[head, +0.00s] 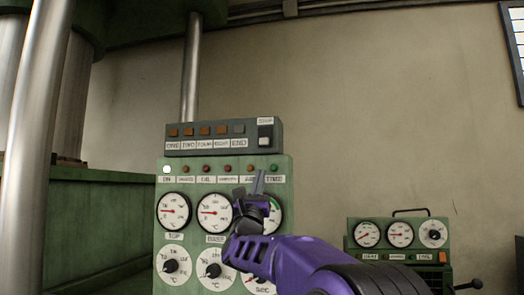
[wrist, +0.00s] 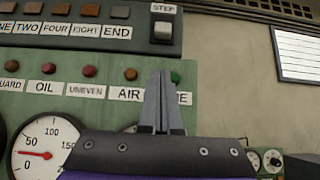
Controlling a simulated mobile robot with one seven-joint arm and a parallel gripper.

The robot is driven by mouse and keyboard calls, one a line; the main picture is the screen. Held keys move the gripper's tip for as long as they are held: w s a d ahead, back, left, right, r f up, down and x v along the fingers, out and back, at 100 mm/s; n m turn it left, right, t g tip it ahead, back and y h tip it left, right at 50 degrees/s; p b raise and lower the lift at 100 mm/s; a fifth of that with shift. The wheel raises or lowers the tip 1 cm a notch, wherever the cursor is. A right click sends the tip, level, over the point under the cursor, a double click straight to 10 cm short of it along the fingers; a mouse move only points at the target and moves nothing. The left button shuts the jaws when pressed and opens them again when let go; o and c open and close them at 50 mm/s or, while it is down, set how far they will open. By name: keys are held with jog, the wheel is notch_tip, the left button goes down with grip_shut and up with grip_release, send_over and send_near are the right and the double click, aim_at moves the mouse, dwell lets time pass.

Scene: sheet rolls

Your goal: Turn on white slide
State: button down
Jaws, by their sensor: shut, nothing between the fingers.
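The white slide (head: 265,140) sits in a dark slot under a STEP label, at the right end of the grey-green control box. In the wrist view the white slide (wrist: 163,30) is at the top, above and just beyond my fingertips. My gripper (head: 257,182) is in front of the green panel, below the slide and apart from it. In the wrist view my gripper (wrist: 160,90) has its two grey fingers together, pointing up, with nothing between them. The fingers cover part of the AIR and TIME labels.
A row of orange and grey buttons (head: 204,130) lies left of the slide. Below are small lamps, dials (head: 174,211) and knobs (head: 172,266) on the green panel (head: 195,237). A smaller green gauge box (head: 352,244) stands at the right. Metal columns (head: 38,90) rise at the left.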

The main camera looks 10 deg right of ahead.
aim_at(262, 141)
jog(key=shift+w+d+r+p, duration=0.15)
jog(key=shift+w+r+p, duration=0.25)
jog(key=shift+r, duration=0.7)
jog(key=shift+w+d+r+p, duration=0.2)
jog(key=shift+w+r+p, duration=0.25)
jog(key=shift+r, duration=0.65)
jog(key=shift+w+d+r+p, duration=0.15)
jog(key=shift+w+r+p, duration=0.25)
jog(key=shift+r, duration=0.7)
jog(key=shift+r, duration=0.1)
jog(key=shift+r+p, duration=0.4)
jog(key=shift+r, duration=1.5)
